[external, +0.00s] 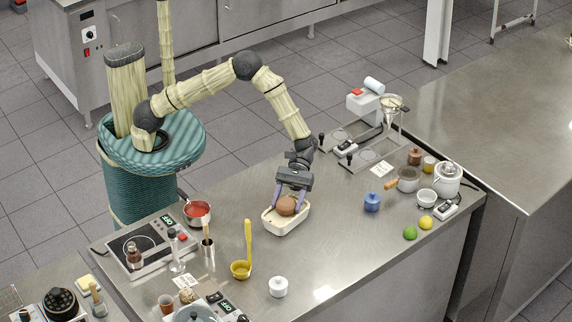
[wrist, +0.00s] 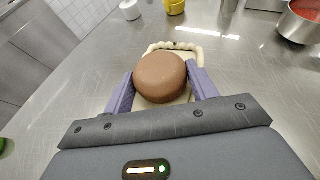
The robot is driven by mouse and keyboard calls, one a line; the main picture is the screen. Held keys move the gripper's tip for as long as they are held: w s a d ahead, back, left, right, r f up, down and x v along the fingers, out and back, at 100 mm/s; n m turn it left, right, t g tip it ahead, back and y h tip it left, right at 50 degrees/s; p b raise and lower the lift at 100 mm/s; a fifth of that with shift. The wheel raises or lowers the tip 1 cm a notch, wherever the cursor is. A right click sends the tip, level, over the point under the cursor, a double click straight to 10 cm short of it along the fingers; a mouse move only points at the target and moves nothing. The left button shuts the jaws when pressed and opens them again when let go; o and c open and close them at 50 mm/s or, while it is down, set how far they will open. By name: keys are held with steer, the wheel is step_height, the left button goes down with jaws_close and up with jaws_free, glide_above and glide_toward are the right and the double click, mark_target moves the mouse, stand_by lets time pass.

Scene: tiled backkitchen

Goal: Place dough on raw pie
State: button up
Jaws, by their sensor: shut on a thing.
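The dough (external: 287,205) is a round brown lump. It also shows in the wrist view (wrist: 160,77), between the two purple fingers. My gripper (external: 290,196) points down and is shut on the dough, one finger on each side of it. The raw pie (external: 297,222) is a pale, cream-coloured rectangular dish with a crimped rim, which also shows in the wrist view (wrist: 192,51). The dough is over or inside the dish. I cannot tell whether it touches the dish's bottom, because the dough hides most of the inside.
A red-filled pot (external: 197,212) stands left of the dish, and a yellow ladle (external: 241,268) in front-left. A white jar (external: 278,287) stands nearer the front edge. A blue jar (external: 372,202), a lime (external: 410,232) and a lemon (external: 426,222) are to the right. The counter right around the dish is clear.

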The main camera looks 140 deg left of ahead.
steer(key=shift+f+b, duration=0.2)
steer(key=shift+b, duration=0.1)
steer(key=o, duration=1)
steer(key=shift+o, duration=0.2)
steer(key=shift+r, duration=0.15)
steer(key=shift+r+p, duration=0.1)
steer(key=shift+p, duration=0.25)
steer(key=b+v, duration=0.3)
steer(key=v, duration=0.9)
